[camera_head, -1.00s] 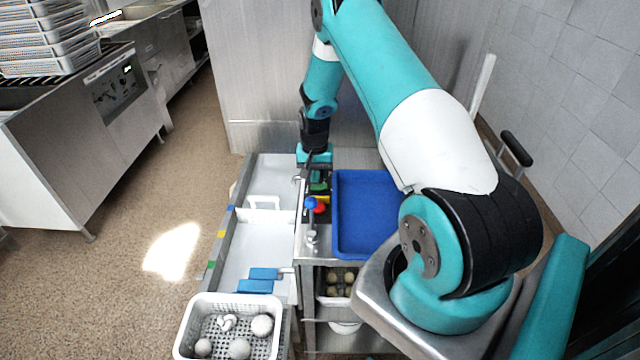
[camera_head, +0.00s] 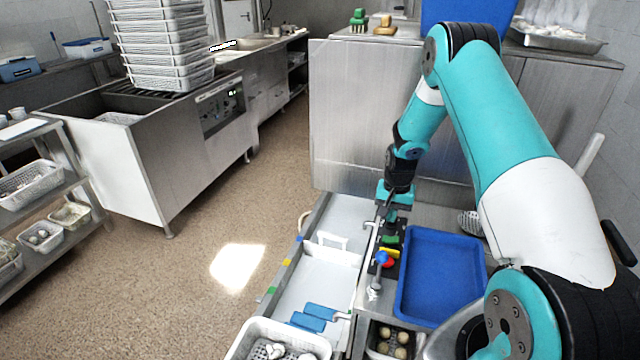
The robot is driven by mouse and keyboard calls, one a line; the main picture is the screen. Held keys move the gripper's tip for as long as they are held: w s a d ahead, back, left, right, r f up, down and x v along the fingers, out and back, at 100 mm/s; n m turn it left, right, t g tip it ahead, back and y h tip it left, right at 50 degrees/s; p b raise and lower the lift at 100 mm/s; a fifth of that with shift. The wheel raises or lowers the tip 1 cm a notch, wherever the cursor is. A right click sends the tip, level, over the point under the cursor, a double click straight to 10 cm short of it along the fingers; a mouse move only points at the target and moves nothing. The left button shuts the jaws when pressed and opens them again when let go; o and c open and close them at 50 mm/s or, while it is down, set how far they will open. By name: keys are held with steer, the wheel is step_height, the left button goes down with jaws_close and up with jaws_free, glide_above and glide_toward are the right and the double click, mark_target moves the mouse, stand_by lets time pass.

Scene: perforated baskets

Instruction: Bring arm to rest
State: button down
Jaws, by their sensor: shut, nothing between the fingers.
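My teal and white arm reaches up from the lower right and bends down at the elbow. My gripper (camera_head: 389,212) points down over the strip of coloured items between the white sink-like tray and the blue tray. It is shut with nothing held. Its fingertips are small and partly merge with the things below, so I cannot tell its exact height above them.
A blue tray (camera_head: 438,308) lies right of the gripper. A white perforated basket (camera_head: 262,328) with pale items stands at the front. A steel cabinet (camera_head: 350,125) stands behind. Stacked white baskets (camera_head: 165,45) stand at the left. The brown floor (camera_head: 180,290) is open.

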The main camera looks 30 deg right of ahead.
steer(key=shift+a+r, duration=0.1)
steer(key=s+a+r+n+t+y, duration=0.2)
steer(key=a+r+n, duration=0.6)
steer(key=a+r, duration=1.3)
steer(key=s+a+r+n+g+y, duration=0.1)
steer(key=s+a+r+n, duration=0.3)
steer(key=s+a, duration=0.3)
steer(key=s+a+r+n+g+y, duration=0.1)
steer(key=s+a+r+n, duration=0.3)
steer(key=s, duration=1.2)
steer(key=a+r, duration=0.1)
steer(key=a, duration=0.3)
steer(key=shift+s+n, duration=0.3)
steer(key=shift+s, duration=0.05)
steer(key=shift+a+r, duration=0.1)
